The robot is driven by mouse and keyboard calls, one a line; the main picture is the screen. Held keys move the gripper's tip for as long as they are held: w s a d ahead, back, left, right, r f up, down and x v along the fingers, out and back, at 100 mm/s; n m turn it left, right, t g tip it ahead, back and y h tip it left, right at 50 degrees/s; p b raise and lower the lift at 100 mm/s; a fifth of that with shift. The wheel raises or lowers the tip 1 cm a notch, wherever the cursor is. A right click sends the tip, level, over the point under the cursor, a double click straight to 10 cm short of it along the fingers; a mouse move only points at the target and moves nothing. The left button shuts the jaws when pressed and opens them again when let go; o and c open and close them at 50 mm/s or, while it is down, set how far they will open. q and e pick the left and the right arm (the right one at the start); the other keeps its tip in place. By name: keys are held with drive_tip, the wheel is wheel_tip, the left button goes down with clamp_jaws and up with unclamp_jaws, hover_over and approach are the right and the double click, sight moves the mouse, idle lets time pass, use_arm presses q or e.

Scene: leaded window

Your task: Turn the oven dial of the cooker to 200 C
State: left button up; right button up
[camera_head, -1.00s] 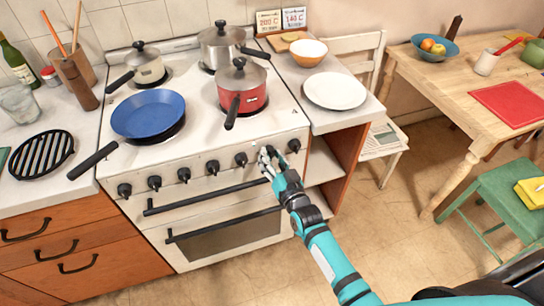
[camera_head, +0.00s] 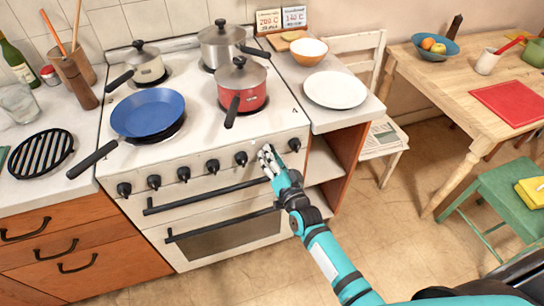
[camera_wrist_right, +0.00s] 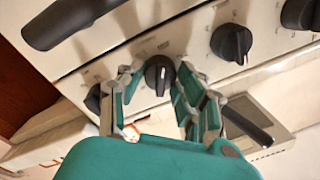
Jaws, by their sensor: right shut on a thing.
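The white cooker (camera_head: 90,160) has a row of black dials along its front. My right gripper (camera_head: 268,153) is at this row, between the dial (camera_head: 240,159) to its left and the rightmost dial (camera_head: 294,144). In the head view it hides the dial it reaches. In the right wrist view, the gripper (camera_wrist_right: 160,80) has its fingers on both sides of this black dial (camera_wrist_right: 158,72) and is shut on it. A pale line shows on the dial's face. The scale marks are too small to read. My left gripper is not in view.
A red pot (camera_head: 240,88) and a blue pan (camera_head: 147,112) stand on the hob above the dials. Oven door handles (camera_head: 215,225) run below them. Two cards (camera_head: 269,21) at the back show 200 C and 140 C.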

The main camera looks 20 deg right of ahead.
drive_tip(key=o, duration=1.2)
drive_tip(key=shift+c, duration=0.2)
drive_tip(key=s+d, duration=0.1)
drive_tip(key=s, duration=1.1)
drive_tip(key=shift+f, duration=0.2)
